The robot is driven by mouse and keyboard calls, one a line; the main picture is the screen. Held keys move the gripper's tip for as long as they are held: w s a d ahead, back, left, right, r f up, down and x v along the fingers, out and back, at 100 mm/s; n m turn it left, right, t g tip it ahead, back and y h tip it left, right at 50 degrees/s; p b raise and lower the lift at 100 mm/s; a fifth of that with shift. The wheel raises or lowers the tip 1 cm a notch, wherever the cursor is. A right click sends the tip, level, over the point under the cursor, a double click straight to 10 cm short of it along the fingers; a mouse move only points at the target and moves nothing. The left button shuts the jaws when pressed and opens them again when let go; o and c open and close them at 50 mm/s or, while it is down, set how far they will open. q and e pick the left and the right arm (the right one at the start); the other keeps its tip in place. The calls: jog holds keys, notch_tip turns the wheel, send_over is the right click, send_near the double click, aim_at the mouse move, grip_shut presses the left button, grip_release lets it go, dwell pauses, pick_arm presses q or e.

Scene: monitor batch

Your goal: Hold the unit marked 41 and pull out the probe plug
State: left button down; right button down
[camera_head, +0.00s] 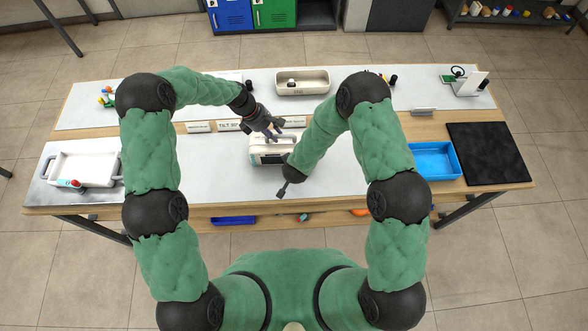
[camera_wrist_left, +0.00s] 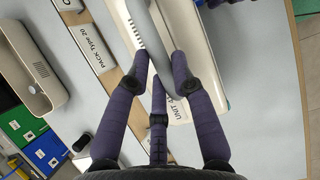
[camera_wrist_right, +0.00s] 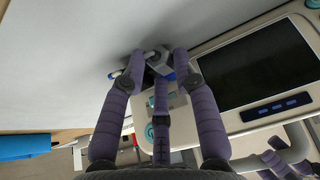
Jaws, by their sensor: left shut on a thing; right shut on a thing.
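The white unit (camera_head: 258,154) with a carrying handle stands at the middle of the table. In the left wrist view its label (camera_wrist_left: 177,108) reads "UNIT 4", the rest covered by a finger. My left gripper (camera_head: 270,134) is shut on the unit's grey handle (camera_wrist_left: 156,40). In the right wrist view the unit's dark screen (camera_wrist_right: 258,67) faces the camera. There my right gripper (camera_wrist_right: 160,62) is shut on the probe plug (camera_wrist_right: 158,66), a small grey piece with blue, beside the screen. I cannot tell how far the plug sits in its socket.
A blue tray (camera_head: 457,163) and a black mat (camera_head: 490,152) lie to the right. A white tray (camera_head: 52,170) is at the far left. A beige bin (camera_head: 302,93) stands behind the unit, with label plates (camera_head: 199,127) on the ledge. The tabletop left of the unit is clear.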

pick_arm(q)
jog(key=shift+d, duration=0.1)
pick_arm(e)
jog(key=shift+s+a+f, duration=0.2)
jog(key=shift+s+f, duration=0.05)
jog(key=shift+s, duration=0.25)
jog(key=shift+s, duration=0.15)
jog(key=shift+s+r, duration=0.1)
jog(key=shift+s, duration=2)
pick_arm(q)
jog(key=c, duration=1)
grip_release()
jog(key=v, duration=1.2)
jog(key=shift+w, duration=0.15)
